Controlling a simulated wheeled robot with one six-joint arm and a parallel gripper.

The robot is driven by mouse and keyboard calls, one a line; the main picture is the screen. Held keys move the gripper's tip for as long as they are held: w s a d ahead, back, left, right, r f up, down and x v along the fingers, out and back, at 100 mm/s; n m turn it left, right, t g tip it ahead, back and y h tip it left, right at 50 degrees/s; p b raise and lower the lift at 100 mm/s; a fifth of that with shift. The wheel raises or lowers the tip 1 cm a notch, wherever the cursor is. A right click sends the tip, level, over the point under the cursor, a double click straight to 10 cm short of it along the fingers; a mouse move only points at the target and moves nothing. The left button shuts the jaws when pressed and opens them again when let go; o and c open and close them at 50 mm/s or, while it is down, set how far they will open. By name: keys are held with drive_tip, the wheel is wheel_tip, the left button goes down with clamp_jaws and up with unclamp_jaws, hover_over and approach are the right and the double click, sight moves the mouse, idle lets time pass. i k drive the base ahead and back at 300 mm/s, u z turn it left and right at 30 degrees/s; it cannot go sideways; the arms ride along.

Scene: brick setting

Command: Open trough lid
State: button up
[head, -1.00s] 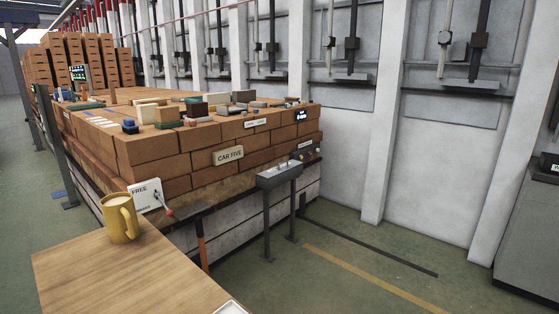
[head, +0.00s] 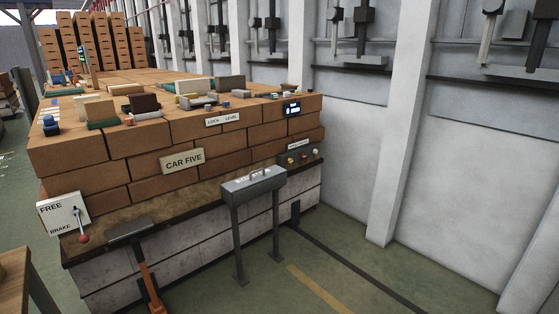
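The inside of the box cannot be seen. My gripper is not in view.
An orange post with a dark top (head: 150,275) stands left of the box. A wooden table edge (head: 14,280) is at lower left. Floor right of the box is clear.

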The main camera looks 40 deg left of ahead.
sight(254, 177)
drive_tip(key=i, duration=1.7)
drive_tip(key=u, duration=2.85)
drive_tip(key=i, duration=2.25)
drive_tip(key=z, duration=0.7)
